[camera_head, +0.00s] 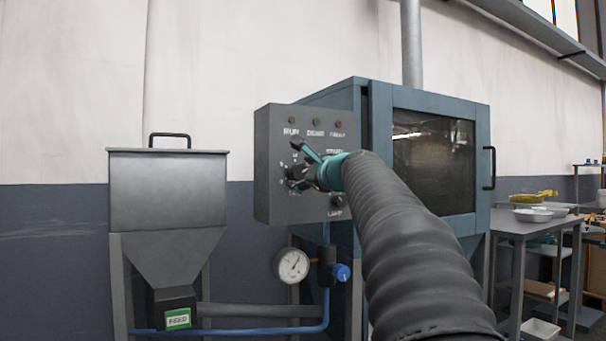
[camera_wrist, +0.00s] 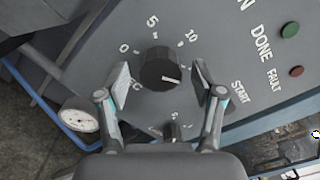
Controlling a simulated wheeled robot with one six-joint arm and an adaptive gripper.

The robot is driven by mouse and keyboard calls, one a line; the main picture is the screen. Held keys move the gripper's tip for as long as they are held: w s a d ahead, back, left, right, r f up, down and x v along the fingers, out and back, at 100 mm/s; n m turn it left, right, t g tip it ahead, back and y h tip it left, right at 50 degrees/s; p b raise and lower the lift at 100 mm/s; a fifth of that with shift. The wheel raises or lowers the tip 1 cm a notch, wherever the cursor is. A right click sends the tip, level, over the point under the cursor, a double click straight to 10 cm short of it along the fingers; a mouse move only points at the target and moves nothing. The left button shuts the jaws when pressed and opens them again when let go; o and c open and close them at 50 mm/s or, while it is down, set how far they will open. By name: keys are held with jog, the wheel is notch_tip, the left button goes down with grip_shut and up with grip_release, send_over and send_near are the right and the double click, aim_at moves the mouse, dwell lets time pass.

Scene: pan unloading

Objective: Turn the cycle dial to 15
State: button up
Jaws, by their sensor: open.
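The cycle dial (camera_wrist: 158,66) is a round black knob on the grey control panel (camera_wrist: 90,72). Its white mark points right and slightly down in the wrist view, towards my right-hand finger. The labels 0, 5 and 10 show around its upper side; any label behind the right-hand finger is hidden. My gripper (camera_wrist: 161,76) is open, with one finger on each side of the dial and visible gaps between. In the head view my gripper (camera_head: 308,170) is in front of the control panel (camera_head: 268,150) and hides most of the dial.
A smaller knob (camera_wrist: 171,132) sits below the dial. DONE (camera_wrist: 290,30) and FAULT (camera_wrist: 296,71) lamps are to the right. A pressure gauge (camera_head: 292,266) and blue-knobbed valve (camera_head: 341,272) hang below the panel. A grey hopper (camera_head: 168,190) stands left, a machine door (camera_head: 432,165) right.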

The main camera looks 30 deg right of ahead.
jog(key=s, duration=1.2)
jog(key=shift+d, duration=0.15)
